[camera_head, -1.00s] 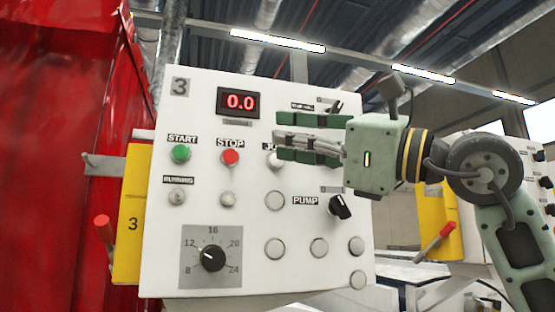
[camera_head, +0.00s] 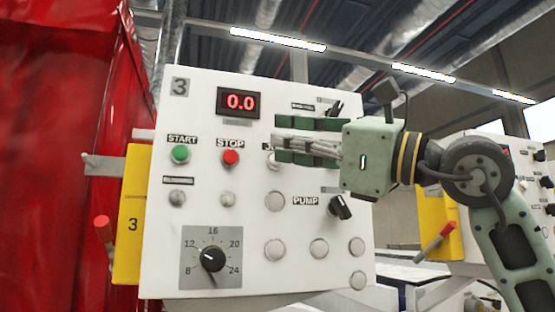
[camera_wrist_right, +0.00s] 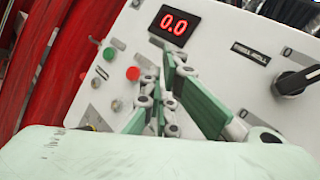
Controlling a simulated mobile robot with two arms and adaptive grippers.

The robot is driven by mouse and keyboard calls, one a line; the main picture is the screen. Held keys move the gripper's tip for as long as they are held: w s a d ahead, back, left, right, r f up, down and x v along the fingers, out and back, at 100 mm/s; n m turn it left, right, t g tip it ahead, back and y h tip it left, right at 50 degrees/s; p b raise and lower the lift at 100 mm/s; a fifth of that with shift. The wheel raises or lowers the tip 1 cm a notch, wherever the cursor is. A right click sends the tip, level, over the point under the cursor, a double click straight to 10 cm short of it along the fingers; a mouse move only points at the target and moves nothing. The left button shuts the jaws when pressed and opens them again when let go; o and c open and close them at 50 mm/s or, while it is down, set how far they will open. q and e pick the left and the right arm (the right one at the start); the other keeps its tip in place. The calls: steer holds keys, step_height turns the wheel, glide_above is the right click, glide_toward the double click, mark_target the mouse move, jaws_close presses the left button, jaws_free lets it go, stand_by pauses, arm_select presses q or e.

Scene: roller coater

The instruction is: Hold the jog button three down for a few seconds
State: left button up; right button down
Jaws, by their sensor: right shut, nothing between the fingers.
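The white control panel (camera_head: 190,110) marked 3 fills the middle of the head view. The jog button (camera_head: 272,161) is a pale round button right of the red stop button (camera_head: 230,157). Its label is partly covered by my right gripper (camera_head: 280,141). This gripper reaches in from the right with its fingers shut and empty, their tips in front of the label and the button's upper part. I cannot tell whether they touch the button. In the right wrist view the gripper (camera_wrist_right: 165,85) overlaps the panel, and the jog button is hidden. My left gripper is not in view.
The panel also carries a green start button (camera_head: 180,153), a red 0.0 display (camera_head: 239,102), a pump knob (camera_head: 341,207) and a dial (camera_head: 213,258). A yellow plate (camera_head: 131,222) and a red-tipped lever (camera_head: 103,225) stand at the left.

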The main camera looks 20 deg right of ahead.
steer(key=shift+w, duration=0.6)
stand_by(5.1)
steer(key=shift+s, duration=1)
steer(key=s+b, duration=0.2)
steer(key=s, duration=0.3)
steer(key=shift+d, duration=0.1)
stand_by(0.5)
